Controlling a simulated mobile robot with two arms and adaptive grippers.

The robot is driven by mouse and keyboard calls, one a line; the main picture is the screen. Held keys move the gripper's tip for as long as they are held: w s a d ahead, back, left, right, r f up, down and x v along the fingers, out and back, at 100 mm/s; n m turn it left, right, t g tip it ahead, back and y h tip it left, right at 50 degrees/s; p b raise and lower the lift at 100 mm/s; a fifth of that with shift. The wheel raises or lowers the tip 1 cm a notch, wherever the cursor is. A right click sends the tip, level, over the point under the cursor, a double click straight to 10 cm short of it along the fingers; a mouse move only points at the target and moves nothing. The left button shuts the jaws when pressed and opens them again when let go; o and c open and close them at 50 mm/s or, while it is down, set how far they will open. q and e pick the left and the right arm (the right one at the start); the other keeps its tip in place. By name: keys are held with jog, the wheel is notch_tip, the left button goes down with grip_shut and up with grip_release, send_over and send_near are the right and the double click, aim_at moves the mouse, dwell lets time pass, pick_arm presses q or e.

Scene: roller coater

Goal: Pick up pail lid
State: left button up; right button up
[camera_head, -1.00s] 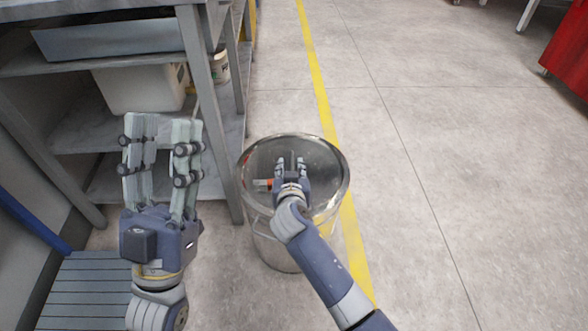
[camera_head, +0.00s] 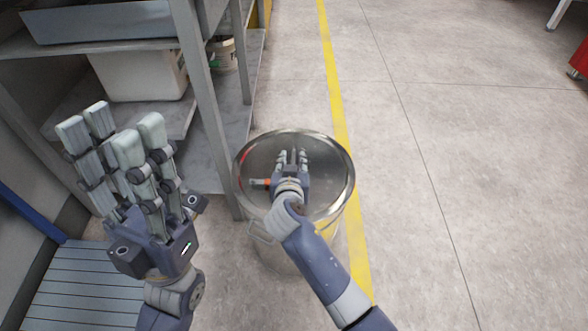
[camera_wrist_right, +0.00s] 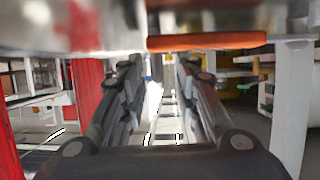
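The round, shiny metal pail lid (camera_head: 322,165) sits on top of the metal pail (camera_head: 275,252) at the picture's centre. My right gripper (camera_head: 292,158) is over the lid's middle and hides part of it. A small orange-red piece (camera_head: 259,182) shows just left of this gripper. In the right wrist view an orange bar (camera_wrist_right: 207,42) lies close, above the fingertips. There the right fingers (camera_wrist_right: 160,65) stand apart with a clear gap and nothing visible between them. My left gripper (camera_head: 110,125) is open and empty, left of the pail.
A grey metal shelf unit (camera_head: 205,95) stands at the left, close to the pail. It holds a white bin (camera_head: 135,75) and a small tub (camera_head: 222,55). A yellow floor line (camera_head: 333,85) runs past the pail. The floor at right is open, with a red object (camera_head: 579,58) at the edge.

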grip_shut()
jog(key=shift+r, duration=0.1)
